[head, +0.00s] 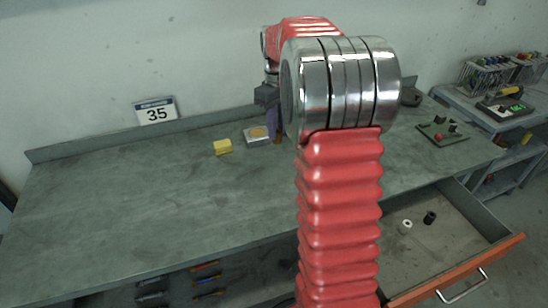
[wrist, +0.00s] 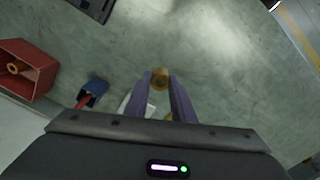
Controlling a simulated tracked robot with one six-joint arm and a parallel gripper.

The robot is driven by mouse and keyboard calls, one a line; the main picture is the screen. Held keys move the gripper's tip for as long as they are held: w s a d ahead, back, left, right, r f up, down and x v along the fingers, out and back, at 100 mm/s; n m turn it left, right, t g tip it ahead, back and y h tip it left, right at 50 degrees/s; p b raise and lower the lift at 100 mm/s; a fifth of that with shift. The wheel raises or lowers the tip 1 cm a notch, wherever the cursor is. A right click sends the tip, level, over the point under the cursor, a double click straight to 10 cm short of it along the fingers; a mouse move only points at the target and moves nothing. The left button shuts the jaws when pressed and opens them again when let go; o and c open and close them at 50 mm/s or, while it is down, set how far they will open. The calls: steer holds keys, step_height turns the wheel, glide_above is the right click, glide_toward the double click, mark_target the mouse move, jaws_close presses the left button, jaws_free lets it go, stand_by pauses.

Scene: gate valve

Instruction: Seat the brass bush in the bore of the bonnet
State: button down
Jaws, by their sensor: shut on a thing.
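The brass bush (wrist: 160,78) shows in the wrist view as a round brass piece between the tips of my gripper (wrist: 161,86). The two purple fingers are shut on it. In the head view only part of a purple finger (head: 272,124) shows beside my arm, and the bush cannot be made out there. A pale block with a round tan face on top (head: 257,133) lies on the bench left of the finger. A pale piece (wrist: 132,104) shows partly behind the left finger in the wrist view. I cannot tell which piece is the bonnet, and no bore is clearly visible.
A yellow block (head: 222,147) lies left on the bench. A red bin (wrist: 24,68) holds a brass-coloured piece. A blue and red object (wrist: 92,94) stands near it. The open drawer (head: 465,230) holds a white and a black piece. The bench's left is clear.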

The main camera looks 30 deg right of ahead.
mark_target(280, 142)
steer(key=shift+s+d, duration=0.15)
steer(key=shift+d, duration=0.1)
steer(key=shift+d+f, duration=0.1)
steer(key=shift+s+f, duration=0.1)
steer(key=shift+f, duration=2.95)
steer(key=shift+f, duration=1.85)
steer(key=c, duration=1.5)
jaws_free()
steer(key=shift+f, duration=0.1)
